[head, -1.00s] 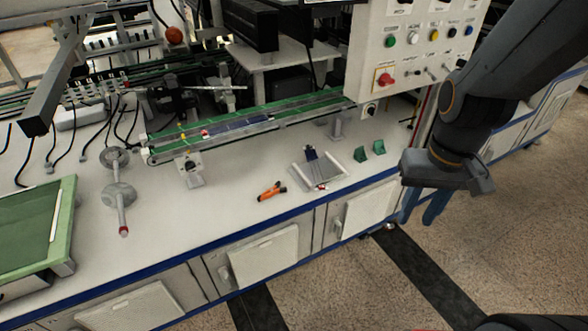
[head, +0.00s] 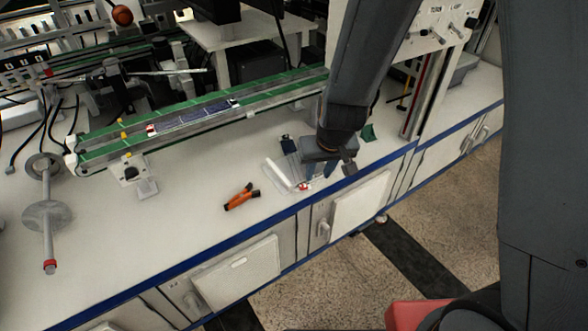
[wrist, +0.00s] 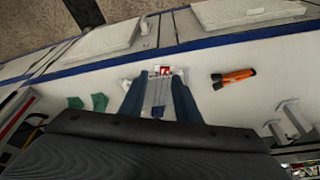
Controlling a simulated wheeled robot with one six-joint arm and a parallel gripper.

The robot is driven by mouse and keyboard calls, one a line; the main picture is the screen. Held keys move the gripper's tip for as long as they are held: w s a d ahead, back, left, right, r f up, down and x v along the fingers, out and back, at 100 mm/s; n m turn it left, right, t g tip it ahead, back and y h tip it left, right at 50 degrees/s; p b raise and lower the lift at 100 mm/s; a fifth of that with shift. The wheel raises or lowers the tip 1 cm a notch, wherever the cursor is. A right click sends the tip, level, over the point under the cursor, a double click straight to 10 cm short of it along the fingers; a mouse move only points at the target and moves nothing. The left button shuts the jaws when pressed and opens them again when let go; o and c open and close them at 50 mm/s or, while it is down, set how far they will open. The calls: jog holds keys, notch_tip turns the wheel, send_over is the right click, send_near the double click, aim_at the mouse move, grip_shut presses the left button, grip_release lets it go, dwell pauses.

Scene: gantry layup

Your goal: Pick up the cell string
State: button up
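A dark blue strip of cells (head: 195,117) with a red-and-white end lies on the green-edged conveyor. A second small dark blue piece (head: 288,145) shows at the far end of a clear, pale tray (head: 276,172) on the bench; I cannot tell which is the cell string. My gripper (head: 329,168) is above the bench at the tray's right side and partly hides it.
An orange-and-black tool (head: 241,196) lies left of the tray. The conveyor (head: 95,153) runs behind.

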jog(key=b, duration=0.2)
send_near(304, 188)
jog(key=shift+t, duration=0.4)
jog(key=x, duration=0.2)
jog(key=b+x, duration=0.1)
jog(key=x, duration=0.4)
jog(key=shift+s+f, duration=0.25)
jog(key=shift+f, duration=0.1)
grip_shut()
